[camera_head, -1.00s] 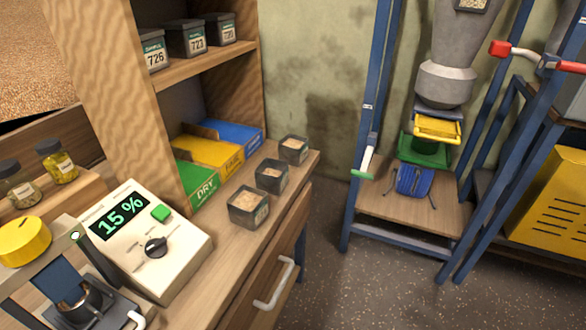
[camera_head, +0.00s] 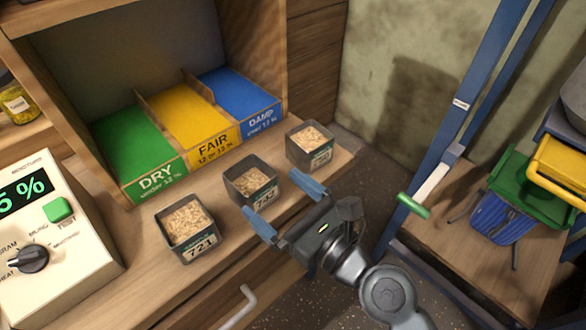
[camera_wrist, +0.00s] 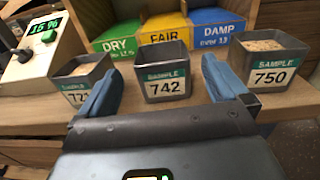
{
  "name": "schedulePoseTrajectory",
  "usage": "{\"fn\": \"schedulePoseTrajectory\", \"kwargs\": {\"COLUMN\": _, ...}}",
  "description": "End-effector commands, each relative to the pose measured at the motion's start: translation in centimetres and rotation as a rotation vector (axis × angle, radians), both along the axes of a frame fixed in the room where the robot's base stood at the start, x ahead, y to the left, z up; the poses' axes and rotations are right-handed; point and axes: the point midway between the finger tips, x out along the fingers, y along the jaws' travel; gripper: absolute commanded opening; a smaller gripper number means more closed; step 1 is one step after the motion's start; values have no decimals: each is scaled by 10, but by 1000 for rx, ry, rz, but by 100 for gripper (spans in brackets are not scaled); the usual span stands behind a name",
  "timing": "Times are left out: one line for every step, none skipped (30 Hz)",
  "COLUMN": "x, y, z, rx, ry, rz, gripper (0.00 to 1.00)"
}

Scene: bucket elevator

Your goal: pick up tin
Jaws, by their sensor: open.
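Several square grey tins of grain stand in a row on the wooden bench. The tin marked 721 (camera_head: 187,228) is at the left, the tin marked 742 (camera_head: 252,184) in the middle, and the tin marked 750 (camera_wrist: 270,62) at the right. My gripper (camera_head: 285,207) is open and empty, its blue fingers pointing at the middle tin from the bench's front side. In the wrist view the middle tin (camera_wrist: 163,75) sits between and beyond the two fingertips, apart from them as far as I can tell.
Behind the tins is a sorting rack with green DRY (camera_head: 140,150), yellow FAIR (camera_head: 195,122) and blue DAMP (camera_head: 240,98) bays. A moisture meter (camera_head: 60,240) stands at the left. A blue frame with a green-handled lever (camera_head: 413,205) is at the right.

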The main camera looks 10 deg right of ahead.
Motion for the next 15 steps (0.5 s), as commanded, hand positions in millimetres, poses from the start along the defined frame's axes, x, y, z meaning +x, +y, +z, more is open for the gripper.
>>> {"fn": "schedulePoseTrajectory", "kwargs": {"x": 3, "y": 4, "z": 2, "rx": 17, "ry": 7, "rz": 7, "gripper": 100}}
{"fn": "schedulePoseTrajectory", "kwargs": {"x": 5, "y": 5, "z": 2, "rx": 24, "ry": 9, "rz": 9, "gripper": 100}}
{"fn": "schedulePoseTrajectory", "kwargs": {"x": 8, "y": 8, "z": 2, "rx": 27, "ry": 12, "rz": 10, "gripper": 100}}
{"fn": "schedulePoseTrajectory", "kwargs": {"x": 10, "y": 10, "z": 2, "rx": 27, "ry": 12, "rz": 11, "gripper": 100}}
{"fn": "schedulePoseTrajectory", "kwargs": {"x": 13, "y": 11, "z": 3, "rx": 26, "ry": 11, "rz": 11, "gripper": 100}}
{"fn": "schedulePoseTrajectory", "kwargs": {"x": 16, "y": 14, "z": 3, "rx": 26, "ry": 11, "rz": 11, "gripper": 100}}
{"fn": "schedulePoseTrajectory", "kwargs": {"x": 18, "y": 16, "z": 2, "rx": 25, "ry": 11, "rz": 11, "gripper": 100}}
{"fn": "schedulePoseTrajectory", "kwargs": {"x": 21, "y": 18, "z": 2, "rx": 25, "ry": 11, "rz": 11, "gripper": 100}}
{"fn": "schedulePoseTrajectory", "kwargs": {"x": 23, "y": 20, "z": 2, "rx": 25, "ry": 11, "rz": 11, "gripper": 100}}
{"fn": "schedulePoseTrajectory", "kwargs": {"x": 26, "y": 22, "z": 1, "rx": 24, "ry": 11, "rz": 10, "gripper": 100}}
{"fn": "schedulePoseTrajectory", "kwargs": {"x": 28, "y": 23, "z": 0, "rx": 24, "ry": 10, "rz": 9, "gripper": 100}}
{"fn": "schedulePoseTrajectory", "kwargs": {"x": 32, "y": 26, "z": -1, "rx": 23, "ry": 10, "rz": 9, "gripper": 100}}
{"fn": "schedulePoseTrajectory", "kwargs": {"x": 35, "y": 29, "z": -1, "rx": 23, "ry": 9, "rz": 9, "gripper": 100}}
{"fn": "schedulePoseTrajectory", "kwargs": {"x": 38, "y": 32, "z": -2, "rx": 23, "ry": 10, "rz": 10, "gripper": 100}}
{"fn": "schedulePoseTrajectory", "kwargs": {"x": 43, "y": 36, "z": -3, "rx": 23, "ry": 10, "rz": 10, "gripper": 100}}
